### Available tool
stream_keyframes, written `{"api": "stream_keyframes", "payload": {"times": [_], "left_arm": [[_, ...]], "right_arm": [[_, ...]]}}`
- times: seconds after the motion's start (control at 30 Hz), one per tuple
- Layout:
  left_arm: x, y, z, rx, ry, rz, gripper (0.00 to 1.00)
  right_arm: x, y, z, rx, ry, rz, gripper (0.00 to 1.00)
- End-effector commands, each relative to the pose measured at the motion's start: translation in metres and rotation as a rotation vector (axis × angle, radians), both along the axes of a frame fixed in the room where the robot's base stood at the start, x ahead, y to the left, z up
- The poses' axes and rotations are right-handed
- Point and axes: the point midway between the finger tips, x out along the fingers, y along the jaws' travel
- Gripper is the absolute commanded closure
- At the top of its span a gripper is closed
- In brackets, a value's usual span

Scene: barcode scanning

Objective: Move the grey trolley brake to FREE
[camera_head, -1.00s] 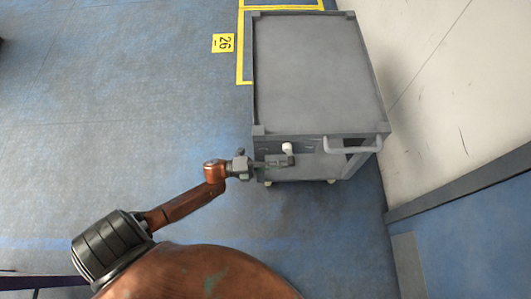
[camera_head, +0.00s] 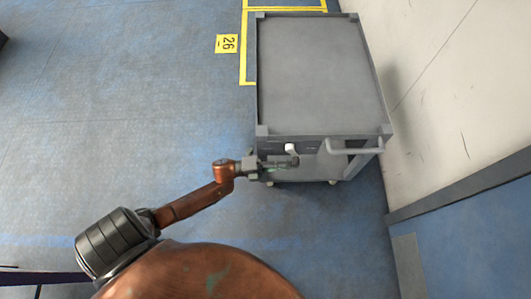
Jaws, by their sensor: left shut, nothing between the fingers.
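The grey trolley (camera_head: 318,60) stands by the wall with its front face towards me. A white brake lever knob (camera_head: 291,148) shows on the dark panel of that face, left of the handle. My left gripper (camera_head: 291,162) is shut and empty, just below the knob in the picture. I cannot tell whether it touches the lever. The markings on the panel are too small to read. My right gripper does not show.
The trolley's pale handle (camera_head: 355,147) sticks out at the right of its front. A white wall (camera_head: 445,80) runs close along the right side. A yellow floor marking with a sign 26 (camera_head: 227,43) lies to the left. The blue floor (camera_head: 120,110) on the left is clear.

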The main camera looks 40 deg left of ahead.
Motion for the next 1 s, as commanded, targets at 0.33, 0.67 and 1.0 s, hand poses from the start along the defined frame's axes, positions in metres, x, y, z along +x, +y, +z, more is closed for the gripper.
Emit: {"api": "stream_keyframes", "payload": {"times": [0.33,0.67,1.0], "left_arm": [[-0.003,0.004,-0.009,0.001,0.003,-0.001,1.0],[-0.029,0.036,-0.048,0.001,0.005,-0.006,1.0],[-0.058,0.067,-0.087,0.0,0.001,-0.009,1.0]], "right_arm": [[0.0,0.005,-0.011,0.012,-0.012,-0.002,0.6],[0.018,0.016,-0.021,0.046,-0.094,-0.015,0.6],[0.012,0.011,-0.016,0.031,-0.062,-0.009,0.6]]}}
